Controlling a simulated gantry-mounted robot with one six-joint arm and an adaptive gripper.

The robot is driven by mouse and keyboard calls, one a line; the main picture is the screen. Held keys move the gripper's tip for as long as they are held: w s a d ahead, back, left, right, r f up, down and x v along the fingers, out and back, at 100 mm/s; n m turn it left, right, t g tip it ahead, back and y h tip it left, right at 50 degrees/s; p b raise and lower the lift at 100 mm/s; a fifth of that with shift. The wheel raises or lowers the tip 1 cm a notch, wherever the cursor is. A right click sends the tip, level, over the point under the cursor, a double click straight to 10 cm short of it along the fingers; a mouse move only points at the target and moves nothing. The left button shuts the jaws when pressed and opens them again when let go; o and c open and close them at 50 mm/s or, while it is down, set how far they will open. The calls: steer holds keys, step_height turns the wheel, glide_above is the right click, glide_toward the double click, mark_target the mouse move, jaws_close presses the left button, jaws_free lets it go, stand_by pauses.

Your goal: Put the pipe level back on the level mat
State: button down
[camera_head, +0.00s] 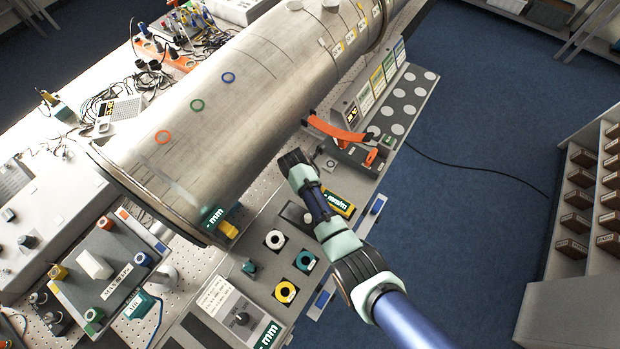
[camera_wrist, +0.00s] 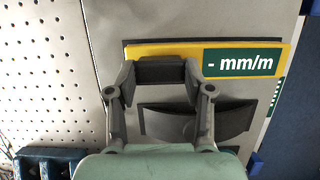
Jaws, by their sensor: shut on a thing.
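The pipe level is a yellow bar with a green "- mm/m" display; it shows in the head view (camera_head: 341,204) and across the top of the wrist view (camera_wrist: 243,63). My gripper (camera_wrist: 160,72) is shut on the level's dark middle block, left of the display. In the head view my arm hides the fingers and the level's left part. A thin dark strip (camera_wrist: 200,41), seemingly the level mat, shows along the level's far edge in the wrist view. The level lies roughly along it, on or just above it; I cannot tell whether they touch.
The large steel pipe (camera_head: 235,100) lies left of my arm. An orange curved piece (camera_head: 335,128) is just beyond it. White (camera_head: 275,240), teal (camera_head: 306,261) and yellow (camera_head: 285,292) rings sit on the grey bench nearer the front.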

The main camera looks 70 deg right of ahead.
steer(key=shift+f, duration=0.1)
steer(key=shift+c, duration=1.8)
jaws_free()
steer(key=v, duration=1.2)
